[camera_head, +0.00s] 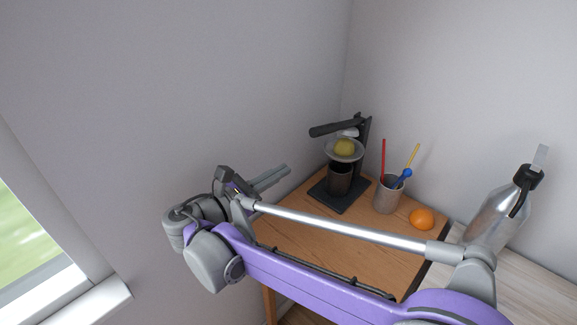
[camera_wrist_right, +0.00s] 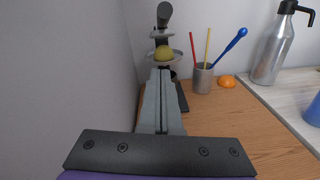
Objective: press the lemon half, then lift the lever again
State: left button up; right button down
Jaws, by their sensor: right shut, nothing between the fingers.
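The press stands at the back of the wooden table, with a dark base (camera_head: 337,196) and a black lever (camera_head: 336,128) that is raised above the bowl. The yellow lemon half (camera_head: 344,147) sits in the shallow bowl under the lever; it also shows in the right wrist view (camera_wrist_right: 163,53). A dark cup (camera_head: 340,179) stands beneath the bowl. My right gripper (camera_head: 287,170) is shut and empty, in front and to the left of the press, apart from it in the head view. In the right wrist view its fingers point towards the press and hide its lower part. My left gripper is not in view.
A grey cup (camera_head: 387,195) with coloured utensils stands right of the press. An orange fruit (camera_head: 422,218) lies beside it. A metal bottle (camera_head: 494,219) stands further right. Walls close off the left and back. The table front (camera_head: 300,240) is clear.

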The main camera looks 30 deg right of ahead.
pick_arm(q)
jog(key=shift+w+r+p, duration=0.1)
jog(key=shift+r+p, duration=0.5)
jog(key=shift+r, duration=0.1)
pick_arm(e)
jog(key=w+d+r, duration=0.1)
jog(key=d+r, duration=0.2)
jog(key=d, duration=0.6)
jog(key=shift+w+d+r, duration=0.2)
jog(key=shift+d+r, duration=0.05)
